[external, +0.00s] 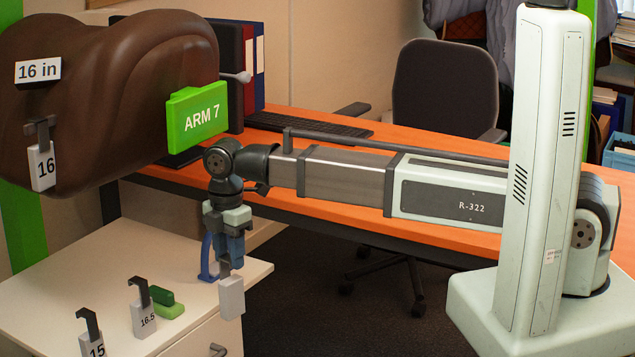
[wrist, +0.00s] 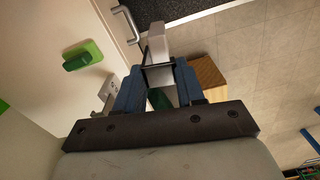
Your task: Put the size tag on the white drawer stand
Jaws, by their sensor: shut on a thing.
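My gripper (external: 231,262) points down and is shut on a white size tag (external: 231,297), whose visible face looks blank. The tag hangs below the fingers, in the air. In the wrist view the tag (wrist: 157,40) shows beyond the fingertips (wrist: 158,75), against the floor and just past the stand's edge. The white drawer stand (external: 75,258) is at the lower left, with its top also at the left of the wrist view (wrist: 35,70). Tags marked 16.5 (external: 145,320) and 15 (external: 96,348) stand on it with dark hooks.
A green block (external: 165,305) lies on the stand, and a blue hook-shaped thing (external: 207,258) is near its right edge. A brown saddle (external: 110,90) above carries a tag marked 16 (external: 42,168). A drawer handle (external: 218,350) sticks out. The orange desk (external: 300,133) lies behind.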

